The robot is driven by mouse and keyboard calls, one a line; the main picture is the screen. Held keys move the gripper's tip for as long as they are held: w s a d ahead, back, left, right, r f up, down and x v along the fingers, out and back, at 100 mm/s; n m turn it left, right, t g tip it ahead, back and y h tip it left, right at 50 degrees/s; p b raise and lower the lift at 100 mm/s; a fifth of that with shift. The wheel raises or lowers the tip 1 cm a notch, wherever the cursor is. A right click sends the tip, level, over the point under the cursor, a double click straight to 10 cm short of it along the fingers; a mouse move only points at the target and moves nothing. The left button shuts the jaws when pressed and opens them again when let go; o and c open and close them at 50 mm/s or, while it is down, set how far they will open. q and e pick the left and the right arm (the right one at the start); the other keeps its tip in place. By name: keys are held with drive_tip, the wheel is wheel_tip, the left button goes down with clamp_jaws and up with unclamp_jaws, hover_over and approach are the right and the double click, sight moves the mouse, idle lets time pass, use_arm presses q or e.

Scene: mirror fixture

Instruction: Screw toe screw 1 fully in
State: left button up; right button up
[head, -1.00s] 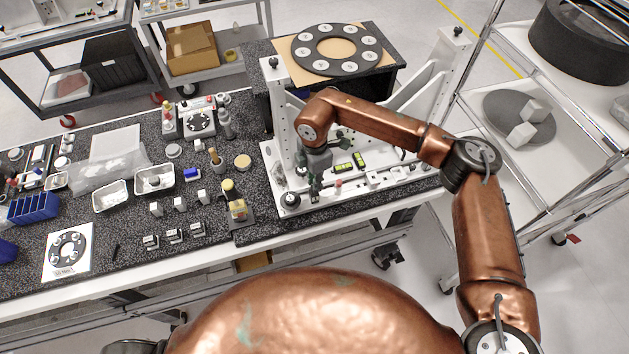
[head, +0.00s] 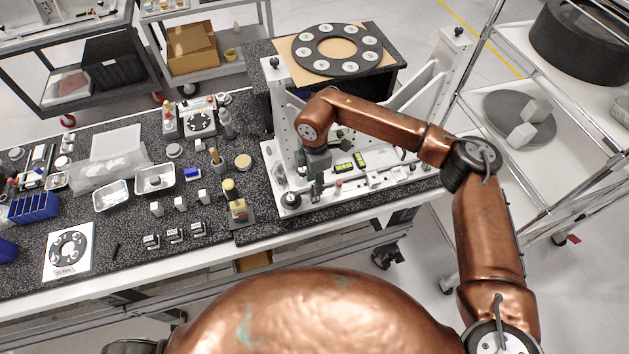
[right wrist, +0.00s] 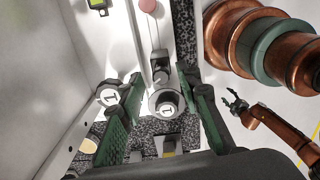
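The white mirror fixture (head: 375,183) stands at the right of the bench. My right gripper (head: 315,187) is low over its front left part. In the right wrist view the green fingers of this gripper (right wrist: 163,84) are apart, with a round knob marked 1 (right wrist: 166,104) between them. Gaps show on both sides of the knob. A second knob marked 1 (right wrist: 108,95) is left of the left finger, partly covered by it. In the head view a dark knob (head: 290,199) shows at the plate's front left corner. My left gripper (right wrist: 237,103) shows in the right wrist view, fingers spread and empty.
A black ring with white discs (head: 335,50) lies on a board behind the fixture. A bottle-like item on a dark stand (head: 238,209) and small blocks (head: 172,236) are left of the fixture. Two metal trays (head: 155,180) are farther left. A wire-frame cart (head: 515,130) stands right.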

drive_tip(key=shift+r, duration=0.2)
wheel_tip(320, 180, up, 12)
drive_tip(key=shift+f, duration=0.2)
idle(0.3)
idle(0.4)
